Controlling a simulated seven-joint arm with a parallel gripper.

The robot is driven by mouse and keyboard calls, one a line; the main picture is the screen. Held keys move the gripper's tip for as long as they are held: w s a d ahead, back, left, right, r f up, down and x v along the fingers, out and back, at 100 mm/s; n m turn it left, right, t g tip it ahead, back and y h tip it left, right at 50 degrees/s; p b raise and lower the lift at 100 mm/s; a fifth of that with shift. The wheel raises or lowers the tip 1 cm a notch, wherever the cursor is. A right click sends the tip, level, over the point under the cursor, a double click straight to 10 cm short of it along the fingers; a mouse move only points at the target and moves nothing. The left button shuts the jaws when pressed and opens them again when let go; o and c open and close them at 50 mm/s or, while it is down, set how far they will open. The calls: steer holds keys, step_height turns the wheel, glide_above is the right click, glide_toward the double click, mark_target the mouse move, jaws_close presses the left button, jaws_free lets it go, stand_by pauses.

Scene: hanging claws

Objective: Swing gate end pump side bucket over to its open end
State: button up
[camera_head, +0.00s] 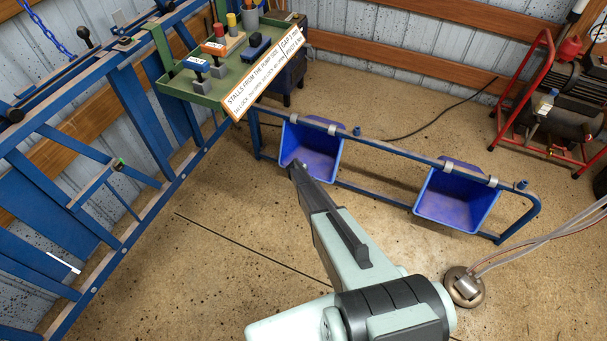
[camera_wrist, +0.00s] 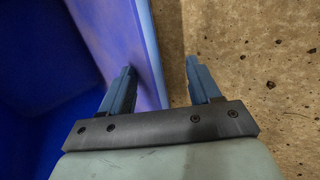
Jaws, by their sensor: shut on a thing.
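Two blue buckets hang by grey claws on a blue floor rail. The left bucket (camera_head: 318,150) is nearer the blue gate frame. The right bucket (camera_head: 458,200) is nearer the rail's far right end. My gripper (camera_head: 297,170) reaches the near edge of the left bucket. In the wrist view, the fingers (camera_wrist: 160,85) straddle the bucket's wall (camera_wrist: 147,50), one inside and one outside. My gripper is shut on this wall. The exact contact is hard to see, as my arm hides part of the near edge in the head view.
The blue gate frame (camera_head: 105,265) stands at left. A green tray (camera_head: 215,92) with levers and a sign (camera_head: 262,78) is above the rail's left end. A red-framed pump (camera_head: 560,100) is at far right. A metal floor fitting with hoses (camera_head: 463,287) is at lower right.

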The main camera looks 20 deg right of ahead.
steer(key=shift+o, duration=0.5)
steer(key=shift+s+d+f, duration=0.1)
steer(key=shift+s+f, duration=0.05)
steer(key=shift+f, duration=0.7)
steer(key=shift+s+r, duration=0.1)
steer(key=shift+s, duration=0.05)
steer(key=w+v, duration=0.1)
steer(key=v, duration=1.3)
steer(key=shift+r, duration=0.55)
steer(key=shift+s, duration=0.15)
